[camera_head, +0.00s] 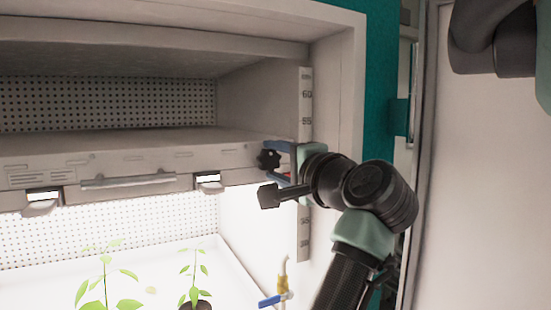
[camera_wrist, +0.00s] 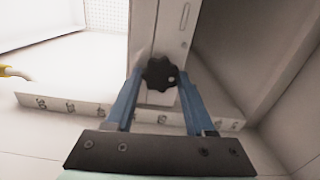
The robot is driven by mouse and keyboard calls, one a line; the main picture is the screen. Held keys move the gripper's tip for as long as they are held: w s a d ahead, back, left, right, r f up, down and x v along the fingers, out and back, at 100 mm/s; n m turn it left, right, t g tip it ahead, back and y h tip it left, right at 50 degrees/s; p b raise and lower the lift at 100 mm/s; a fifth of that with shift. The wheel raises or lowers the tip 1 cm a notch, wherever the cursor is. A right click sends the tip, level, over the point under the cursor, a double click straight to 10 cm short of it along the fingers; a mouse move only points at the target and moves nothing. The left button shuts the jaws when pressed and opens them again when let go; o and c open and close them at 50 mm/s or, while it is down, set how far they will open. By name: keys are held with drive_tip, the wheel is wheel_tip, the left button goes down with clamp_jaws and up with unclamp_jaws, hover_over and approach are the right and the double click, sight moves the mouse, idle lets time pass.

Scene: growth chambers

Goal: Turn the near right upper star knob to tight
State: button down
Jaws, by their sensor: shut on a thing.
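The black star knob (camera_head: 268,159) sits at the right end of the upper shelf's front, beside the numbered upright strip. It also shows in the wrist view (camera_wrist: 158,73), with a small light dot on its right side. My gripper (camera_head: 267,160) reaches in from the right with its blue fingers, one above and one below the knob. In the wrist view my gripper (camera_wrist: 160,78) has a finger on each side of the knob and is shut on it. The knob's stem and the scale behind it are partly hidden.
The shelf (camera_head: 130,150) has a front handle (camera_head: 128,180) and lit lamps beneath it. The numbered strip (camera_head: 305,105) runs up the chamber's right wall. Below stand potted seedlings (camera_head: 195,280) and a blue-handled yellow valve (camera_head: 275,299). A door panel (camera_head: 480,190) is at right.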

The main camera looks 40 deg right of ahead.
drive_tip(key=shift+m, duration=0.4)
drive_tip(key=shift+c, duration=1.3)
unclamp_jaws()
drive_tip(key=b+v, duration=0.2)
drive_tip(key=v, duration=1.1)
drive_tip(key=shift+w+a, duration=0.1)
